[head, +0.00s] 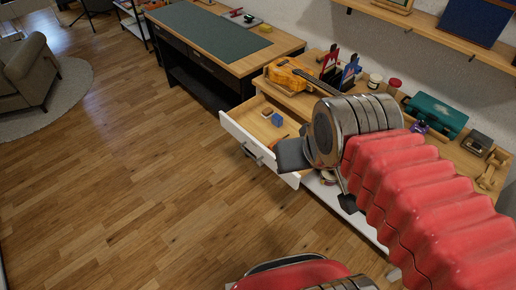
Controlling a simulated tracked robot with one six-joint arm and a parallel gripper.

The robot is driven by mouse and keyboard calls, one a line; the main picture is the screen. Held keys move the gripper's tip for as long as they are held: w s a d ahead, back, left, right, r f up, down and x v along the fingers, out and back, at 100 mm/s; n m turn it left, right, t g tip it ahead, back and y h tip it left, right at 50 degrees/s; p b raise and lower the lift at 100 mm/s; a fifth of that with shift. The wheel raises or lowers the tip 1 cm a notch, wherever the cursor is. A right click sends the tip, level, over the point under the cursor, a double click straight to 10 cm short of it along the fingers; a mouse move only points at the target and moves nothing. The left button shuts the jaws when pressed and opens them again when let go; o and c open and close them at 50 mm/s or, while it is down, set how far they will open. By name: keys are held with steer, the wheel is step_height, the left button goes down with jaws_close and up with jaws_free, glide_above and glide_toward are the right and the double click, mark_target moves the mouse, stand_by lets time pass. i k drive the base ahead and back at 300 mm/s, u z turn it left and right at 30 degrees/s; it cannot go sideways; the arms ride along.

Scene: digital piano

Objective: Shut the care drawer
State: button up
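The care drawer (240,135) is pulled out from the wooden cabinet, its white front panel facing the lower left. A dark handle (250,153) shows on that front. A small blue block (277,119) and a small brown block (266,112) lie inside. My gripper (319,180) is at the right end of the drawer front, its two fingers spread apart and nothing seen between them. One finger overlaps the front panel in the view; I cannot tell if it touches. My gripper and arm hide the drawer's right part.
The cabinet top holds a ukulele (292,76), several jars and a teal case (436,115). A workbench with a green mat (213,42) stands behind, left of the cabinet. A wall shelf (440,30) is above. The wooden floor (130,180) at left is clear.

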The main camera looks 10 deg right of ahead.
mark_target(245, 121)
steer(key=i, duration=0.95)
steer(key=u, duration=1.3)
steer(key=k, duration=0.5)
steer(key=u, duration=0.8)
